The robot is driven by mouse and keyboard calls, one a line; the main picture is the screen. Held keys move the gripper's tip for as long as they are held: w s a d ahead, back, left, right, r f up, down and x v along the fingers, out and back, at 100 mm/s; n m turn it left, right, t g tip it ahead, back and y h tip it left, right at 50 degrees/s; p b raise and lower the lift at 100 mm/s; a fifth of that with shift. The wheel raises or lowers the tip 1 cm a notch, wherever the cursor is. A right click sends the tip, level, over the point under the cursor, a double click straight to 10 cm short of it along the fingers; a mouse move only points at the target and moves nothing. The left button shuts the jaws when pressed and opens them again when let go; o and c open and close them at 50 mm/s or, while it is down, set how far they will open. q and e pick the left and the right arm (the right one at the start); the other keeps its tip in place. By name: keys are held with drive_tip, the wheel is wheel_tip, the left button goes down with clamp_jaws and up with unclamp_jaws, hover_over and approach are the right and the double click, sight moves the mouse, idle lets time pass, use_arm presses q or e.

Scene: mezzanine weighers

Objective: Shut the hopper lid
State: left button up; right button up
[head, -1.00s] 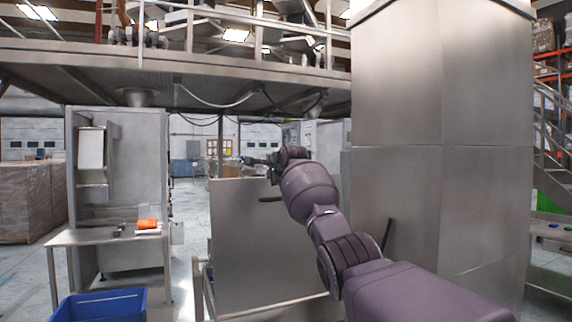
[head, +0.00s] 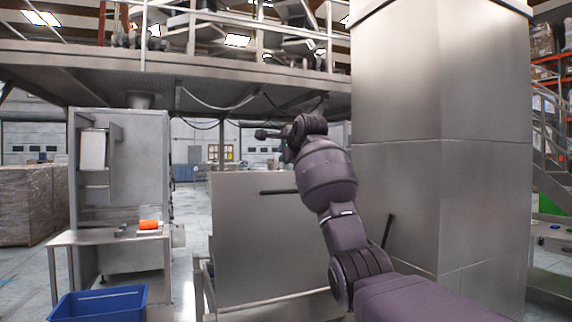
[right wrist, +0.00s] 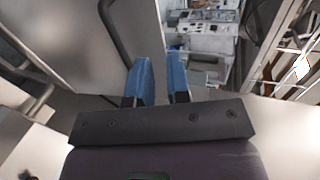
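The hopper lid (head: 245,245) is a broad plain steel panel in the middle of the head view. It stands raised, close to upright, with a dark bar handle (head: 278,192) near its top edge. My right gripper (head: 268,133) is above the lid's top edge, apart from the handle as far as the view shows. In the right wrist view, its blue fingers (right wrist: 160,82) are apart with nothing between them. The dark bar (right wrist: 117,32) and the panel (right wrist: 75,35) lie left of them. My right arm hides the lid's right part. My left gripper is not in view.
A large steel column (head: 445,150) stands close to the right of my right arm. A steel table (head: 85,237) with an orange item (head: 149,225) and a blue bin (head: 100,304) are at left. A mezzanine deck (head: 200,72) spans overhead.

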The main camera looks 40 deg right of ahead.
drive_tip(key=o, duration=0.4)
drive_tip(key=w+a+f+y+b, duration=0.1)
drive_tip(key=w+a+f+b, duration=0.2)
drive_tip(key=a+f, duration=0.1)
drive_tip(key=shift+a+f+t+y, duration=0.4)
drive_tip(key=shift+a, duration=0.45)
drive_tip(key=m+h+b, duration=0.5)
drive_tip(key=h, duration=0.5)
approach(288, 192)
drive_tip(key=b+x, duration=0.1)
drive_tip(key=x, duration=0.6)
drive_tip(key=shift+w+d+r, duration=0.1)
drive_tip(key=shift+d, duration=0.05)
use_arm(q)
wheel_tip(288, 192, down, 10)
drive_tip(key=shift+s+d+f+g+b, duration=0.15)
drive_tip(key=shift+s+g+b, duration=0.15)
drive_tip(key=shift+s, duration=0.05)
use_arm(e)
drive_tip(key=shift+x, duration=1.8)
clamp_jaws()
